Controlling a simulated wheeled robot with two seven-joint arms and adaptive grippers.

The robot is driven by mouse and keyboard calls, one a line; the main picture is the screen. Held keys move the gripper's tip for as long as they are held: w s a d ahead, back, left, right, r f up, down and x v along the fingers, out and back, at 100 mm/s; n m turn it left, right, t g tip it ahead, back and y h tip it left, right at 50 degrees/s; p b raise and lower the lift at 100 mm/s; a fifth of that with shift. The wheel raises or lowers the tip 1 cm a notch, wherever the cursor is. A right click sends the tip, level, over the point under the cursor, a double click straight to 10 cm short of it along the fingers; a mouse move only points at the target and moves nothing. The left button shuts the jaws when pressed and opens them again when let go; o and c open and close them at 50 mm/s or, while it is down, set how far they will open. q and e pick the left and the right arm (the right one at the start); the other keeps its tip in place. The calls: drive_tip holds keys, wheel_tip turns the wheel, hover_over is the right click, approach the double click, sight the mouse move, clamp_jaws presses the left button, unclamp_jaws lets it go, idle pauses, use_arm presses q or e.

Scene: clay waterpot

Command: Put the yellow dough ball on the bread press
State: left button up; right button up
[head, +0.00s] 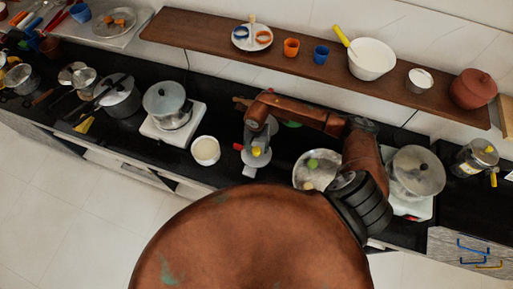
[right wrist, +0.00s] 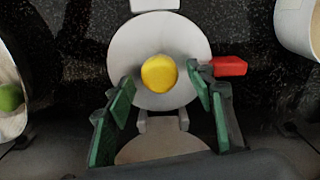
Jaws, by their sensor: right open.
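The yellow dough ball (right wrist: 160,73) sits on the round pale plate of the bread press (right wrist: 128,45) in the right wrist view, near the plate's middle. In the head view the ball (head: 257,152) is a small yellow spot below my right gripper. The press looks open, with a second pale disc (right wrist: 160,147) on the other side of its hinge. My right gripper (right wrist: 160,90) is open, its green finger pads standing apart on either side of the ball, with gaps to it. In the head view my right gripper (head: 259,143) hides part of the press. My left gripper is out of view.
A metal bowl (head: 300,180) with a green ball stands right of the press; a white container (head: 206,150) stands left. A red piece (right wrist: 229,66) lies beside the plate. A pot (head: 415,172) stands farther right. A wooden shelf (head: 200,38) runs along the wall.

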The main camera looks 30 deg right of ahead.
sight(256, 151)
drive_tip(key=shift+r, duration=0.4)
wheel_tip(256, 151, up, 12)
drive_tip(key=b, duration=0.2)
drive_tip(key=shift+f, duration=0.25)
